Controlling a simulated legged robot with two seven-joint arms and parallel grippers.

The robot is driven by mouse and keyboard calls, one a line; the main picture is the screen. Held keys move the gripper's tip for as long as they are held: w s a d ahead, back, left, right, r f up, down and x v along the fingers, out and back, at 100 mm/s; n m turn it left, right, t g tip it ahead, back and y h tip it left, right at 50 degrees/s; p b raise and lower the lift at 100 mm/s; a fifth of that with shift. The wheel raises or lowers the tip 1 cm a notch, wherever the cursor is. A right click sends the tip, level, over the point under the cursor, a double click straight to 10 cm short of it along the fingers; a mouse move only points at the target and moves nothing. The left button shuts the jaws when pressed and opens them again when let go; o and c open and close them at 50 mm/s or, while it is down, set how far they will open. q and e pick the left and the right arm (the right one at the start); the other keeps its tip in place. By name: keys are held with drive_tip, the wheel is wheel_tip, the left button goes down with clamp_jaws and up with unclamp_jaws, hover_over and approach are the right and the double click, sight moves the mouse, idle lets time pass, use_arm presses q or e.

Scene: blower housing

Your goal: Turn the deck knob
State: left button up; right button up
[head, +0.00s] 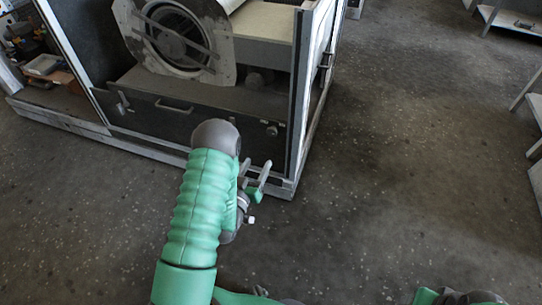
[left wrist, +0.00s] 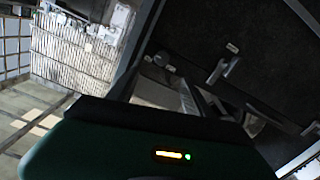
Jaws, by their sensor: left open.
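A dark round knob (head: 255,80) sits on the deck (head: 205,95) of the blower housing, right of the round blower (head: 178,38). I take it to be the deck knob; its details are too small to tell. My left gripper (head: 257,168) is open and empty, in front of the housing's lower right corner, apart from the knob and nearer to me. In the left wrist view the green gripper body fills the bottom, and a dark panel with a metal latch-like handle (left wrist: 225,70) shows at right. My right gripper is not visible.
The housing's front panel (head: 165,122) has a bar handle (head: 174,106) and a small dark knob (head: 271,130). An upright frame post (head: 298,95) stands right of the deck knob. The floor (head: 400,150) to the right is clear. Benches stand at the far right edge.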

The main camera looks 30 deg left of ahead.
use_arm(q)
drive_tip(key=f, duration=0.1)
drive_tip(key=b, duration=0.7)
approach(271, 133)
drive_tip(key=x, duration=0.8)
drive_tip(key=shift+w+f, duration=0.1)
drive_tip(key=shift+f, duration=0.05)
drive_tip(key=shift+w+a, duration=0.25)
drive_tip(key=shift+w, duration=0.3)
clamp_jaws()
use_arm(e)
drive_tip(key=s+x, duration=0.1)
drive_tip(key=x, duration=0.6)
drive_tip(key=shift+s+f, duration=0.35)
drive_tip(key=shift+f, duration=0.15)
